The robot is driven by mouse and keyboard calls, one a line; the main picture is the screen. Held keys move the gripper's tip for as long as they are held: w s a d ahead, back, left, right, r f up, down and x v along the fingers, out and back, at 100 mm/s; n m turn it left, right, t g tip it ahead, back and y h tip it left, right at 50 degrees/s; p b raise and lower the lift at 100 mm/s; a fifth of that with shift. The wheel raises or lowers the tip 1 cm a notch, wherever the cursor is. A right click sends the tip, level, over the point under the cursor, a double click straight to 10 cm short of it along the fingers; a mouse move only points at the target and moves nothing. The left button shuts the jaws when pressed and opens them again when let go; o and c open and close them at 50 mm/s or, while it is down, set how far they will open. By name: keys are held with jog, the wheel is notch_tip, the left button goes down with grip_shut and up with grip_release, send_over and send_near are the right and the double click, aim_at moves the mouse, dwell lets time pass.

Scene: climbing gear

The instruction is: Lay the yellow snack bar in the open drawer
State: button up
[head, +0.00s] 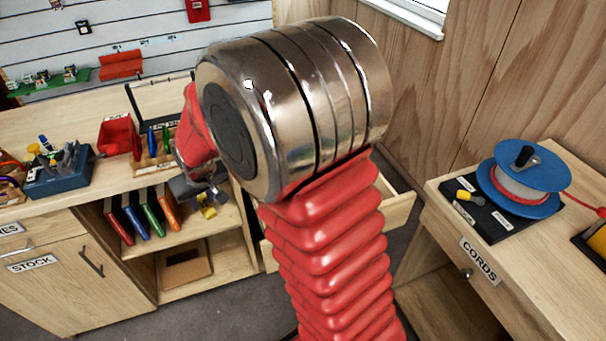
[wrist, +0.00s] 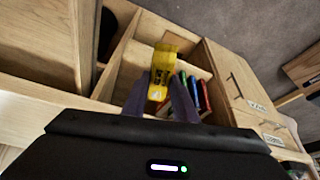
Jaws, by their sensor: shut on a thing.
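My gripper (head: 196,186) is left of my arm's big metal joint, in front of the left counter's shelves. In the wrist view my gripper (wrist: 161,84) is shut on the yellow snack bar (wrist: 163,62), which sticks out beyond the dark fingertips. In the head view only a small yellow part of the bar (head: 209,209) shows by the fingers. An open pale wooden drawer (head: 399,211) shows at the right of my red arm. My arm hides most of it, and its inside is mostly out of sight. The bar is apart from the drawer, to its left.
Shelves below the counter hold several coloured books (head: 141,218). The countertop carries a blue tool holder (head: 60,178) and a red bin (head: 118,136). At right, a desk (head: 520,260) labelled CORDS bears a blue cord reel (head: 523,180). Some grey floor is clear between the furniture.

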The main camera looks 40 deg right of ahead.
jog(key=shift+d, duration=0.15)
jog(key=shift+d, duration=0.25)
jog(key=s+d+m, duration=0.1)
jog(key=s+d, duration=0.2)
jog(key=d, duration=0.7)
jog(key=s+d+m, duration=0.1)
jog(key=s+d, duration=0.3)
jog(key=d, duration=0.6)
jog(key=s+d+m+h, duration=0.1)
jog(key=s+d, duration=0.3)
jog(key=d, duration=0.7)
jog(key=shift+s+f, duration=0.15)
jog(key=shift+f, duration=0.2)
jog(key=shift+d, duration=0.1)
jog(key=shift+f, duration=3.1)
jog(key=shift+f, duration=0.1)
jog(key=shift+f, duration=1.8)
